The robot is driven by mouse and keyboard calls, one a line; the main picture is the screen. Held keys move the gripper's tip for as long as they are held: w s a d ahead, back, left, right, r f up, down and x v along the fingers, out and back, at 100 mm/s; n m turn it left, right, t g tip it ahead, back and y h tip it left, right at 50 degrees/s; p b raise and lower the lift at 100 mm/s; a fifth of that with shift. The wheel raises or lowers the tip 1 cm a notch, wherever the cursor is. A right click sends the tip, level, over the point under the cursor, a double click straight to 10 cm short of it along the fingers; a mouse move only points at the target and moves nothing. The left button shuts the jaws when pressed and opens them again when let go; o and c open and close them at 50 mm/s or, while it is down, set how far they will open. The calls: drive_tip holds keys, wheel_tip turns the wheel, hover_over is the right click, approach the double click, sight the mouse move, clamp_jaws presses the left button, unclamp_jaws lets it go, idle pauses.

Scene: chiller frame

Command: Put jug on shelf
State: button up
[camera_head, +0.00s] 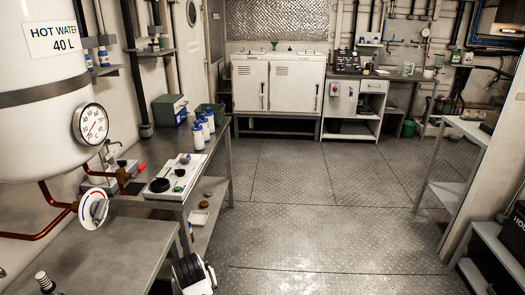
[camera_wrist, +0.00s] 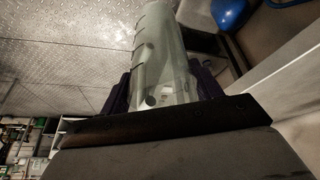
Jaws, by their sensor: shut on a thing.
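A see-through, pale greenish jug (camera_wrist: 165,50) stands out from between the jaws in the wrist view, with dark marks along its side. My gripper (camera_wrist: 165,88) is shut on it, with a dark finger on each side.
A similar clear jug (camera_head: 407,69) stands on the back counter. The middle floor (camera_head: 310,185) is clear. A blue round object (camera_wrist: 230,13) shows in the wrist view.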

drive_tip(key=s+d+f+m, duration=0.2)
drive_tip(key=d+f, duration=0.7)
drive_tip(key=f, duration=0.1)
drive_tip(key=s+d+f+m+h+b, duration=0.1)
drive_tip(key=s+d+f+m, duration=0.1)
drive_tip(key=d+f, duration=0.7)
drive_tip(key=shift+s+d+f+h, duration=0.2)
drive_tip(key=shift+d+f+h, duration=0.1)
drive_tip(key=shift+d+f, duration=0.15)
drive_tip(key=shift+d+r, duration=0.1)
drive_tip(key=shift+d, duration=0.05)
